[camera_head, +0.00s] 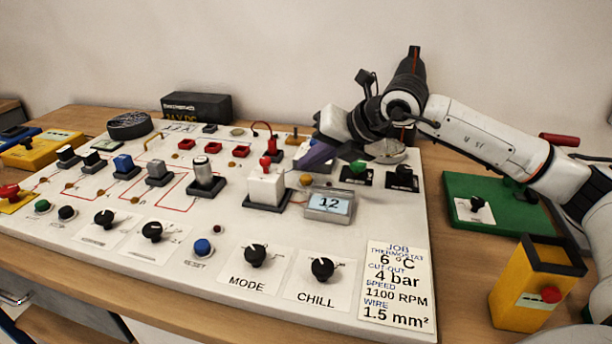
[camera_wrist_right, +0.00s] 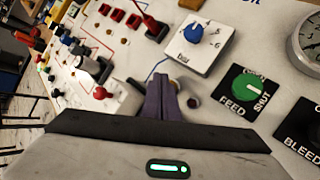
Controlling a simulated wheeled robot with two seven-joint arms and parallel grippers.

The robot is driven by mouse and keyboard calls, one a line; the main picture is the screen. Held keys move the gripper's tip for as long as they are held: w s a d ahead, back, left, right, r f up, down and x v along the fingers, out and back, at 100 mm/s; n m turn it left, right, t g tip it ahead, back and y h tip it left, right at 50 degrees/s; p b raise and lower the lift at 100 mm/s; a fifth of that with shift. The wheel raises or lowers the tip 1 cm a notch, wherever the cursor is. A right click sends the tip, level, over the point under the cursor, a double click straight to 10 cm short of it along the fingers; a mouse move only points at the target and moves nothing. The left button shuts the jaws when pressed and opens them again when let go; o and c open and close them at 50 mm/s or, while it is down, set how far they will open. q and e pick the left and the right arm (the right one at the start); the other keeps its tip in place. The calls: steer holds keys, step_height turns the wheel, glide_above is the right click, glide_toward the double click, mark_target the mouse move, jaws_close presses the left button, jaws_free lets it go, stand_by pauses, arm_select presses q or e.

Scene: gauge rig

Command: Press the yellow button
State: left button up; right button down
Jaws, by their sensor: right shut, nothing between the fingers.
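The yellow button (camera_head: 306,180) is a small round orange-yellow cap on the white panel (camera_head: 225,243), between a white block with a red knob and the small display reading 12. My right gripper (camera_head: 307,163) hangs over the panel, with its purple fingers shut and empty. Its tips are just above and behind the button in the head view; I cannot tell whether they touch it. In the right wrist view the shut fingers (camera_wrist_right: 159,92) point at the panel. A small tan round spot beside them may be the button. My left gripper is not in view.
The white block (camera_head: 267,187) stands left of the button and the display (camera_head: 329,204) sits close in front. The green FEED knob (camera_wrist_right: 249,88) and a gauge (camera_wrist_right: 306,43) are to the right. A yellow box with a red button (camera_head: 533,285) stands at the right.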

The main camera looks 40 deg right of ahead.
mark_target(311, 187)
steer(key=shift+r+p, duration=1.6)
steer(key=shift+r, duration=0.9)
